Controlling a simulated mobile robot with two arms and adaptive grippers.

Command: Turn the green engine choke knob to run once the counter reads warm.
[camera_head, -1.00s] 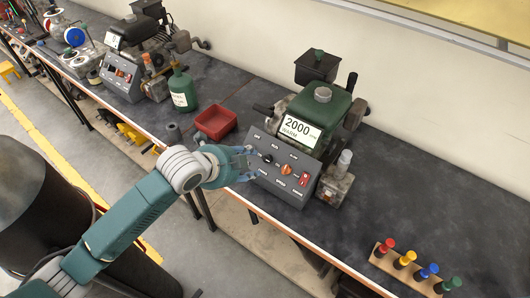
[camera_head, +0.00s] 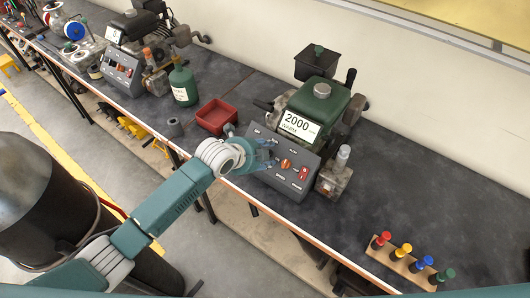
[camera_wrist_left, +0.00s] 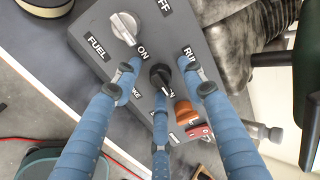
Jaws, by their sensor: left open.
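The green engine (camera_head: 318,100) stands on the bench behind its grey control panel (camera_head: 290,180). Its white counter (camera_head: 298,127) reads 2000, with what looks like WARM below. In the left wrist view the black choke knob (camera_wrist_left: 160,75) sits between a partly covered CHOKE label and a RUN label (camera_wrist_left: 191,57). My left gripper (camera_head: 267,157) is at the panel, its blue fingers open and spread around the black knob in the left wrist view (camera_wrist_left: 160,80). I cannot tell whether they touch it. The fingers partly hide the labels. My right gripper is not in view.
Beside the choke knob are a silver fuel knob (camera_wrist_left: 124,27) and an orange knob (camera_head: 286,163). A red switch (camera_head: 303,173) is at the panel's right. A red tray (camera_head: 216,116) and another engine panel (camera_head: 122,76) stand left. Coloured pegs (camera_head: 403,251) stand at the right.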

